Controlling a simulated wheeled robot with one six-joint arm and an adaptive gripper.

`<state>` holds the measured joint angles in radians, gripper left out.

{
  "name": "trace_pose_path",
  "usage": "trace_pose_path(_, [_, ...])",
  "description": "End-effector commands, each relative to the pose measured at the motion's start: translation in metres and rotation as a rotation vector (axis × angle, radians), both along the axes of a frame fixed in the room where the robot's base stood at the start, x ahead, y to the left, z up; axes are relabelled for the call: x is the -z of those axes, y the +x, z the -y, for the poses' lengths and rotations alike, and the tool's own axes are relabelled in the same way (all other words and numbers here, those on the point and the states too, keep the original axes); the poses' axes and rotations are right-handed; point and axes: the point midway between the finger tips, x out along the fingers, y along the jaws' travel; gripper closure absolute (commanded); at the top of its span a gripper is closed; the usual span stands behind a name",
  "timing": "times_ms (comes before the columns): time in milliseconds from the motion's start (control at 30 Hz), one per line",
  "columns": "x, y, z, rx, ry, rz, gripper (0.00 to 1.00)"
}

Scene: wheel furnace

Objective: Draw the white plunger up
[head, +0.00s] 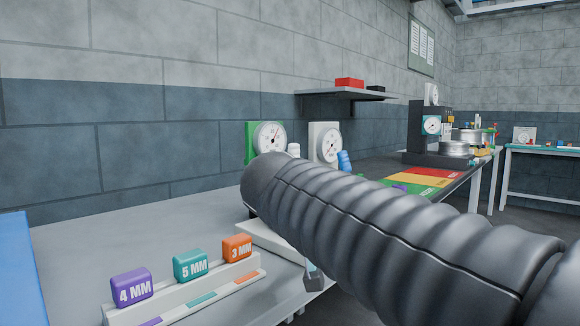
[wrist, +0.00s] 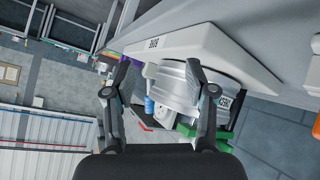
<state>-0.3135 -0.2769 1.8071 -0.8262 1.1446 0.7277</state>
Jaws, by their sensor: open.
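A small white ridged piece (head: 293,150), which looks like the white plunger, stands beside the green-backed dial gauge (head: 269,137) in the head view, just beyond my arm. A similar blue ridged piece (head: 344,160) is beside the white-backed dial gauge (head: 325,142). My gripper (wrist: 158,70) is open in the wrist view, its two fingers apart. A silver cylinder (wrist: 180,84) shows beyond and between the fingers; I cannot tell that either finger touches it. The blue piece shows small between the fingers (wrist: 149,105). I cannot pick out the white plunger surely in the wrist view. My arm hides my gripper in the head view.
A white base lettered BORE (wrist: 190,43) lies close beyond the fingers. Purple (head: 131,287), teal (head: 190,265) and orange (head: 237,248) blocks stand on a white rack at the bench front. A shelf (head: 345,93) hangs on the wall. The bench's left part is mostly clear.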

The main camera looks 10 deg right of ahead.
Motion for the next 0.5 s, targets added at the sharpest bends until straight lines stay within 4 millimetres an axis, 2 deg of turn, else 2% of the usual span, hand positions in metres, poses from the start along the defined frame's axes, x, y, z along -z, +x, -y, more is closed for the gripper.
trace_pose_path(33, [-0.007,0.022,-0.011,0.021,-0.028,0.062,0.44])
trace_pose_path(100, [-0.03,0.047,-0.025,0.065,-0.063,0.172,0.44])
trace_pose_path(200, [-0.063,0.076,-0.049,0.121,-0.095,0.34,0.44])
trace_pose_path(333, [-0.099,0.098,-0.081,0.173,-0.107,0.538,0.44])
trace_pose_path(500, [-0.126,0.108,-0.107,0.21,-0.104,0.706,0.44])
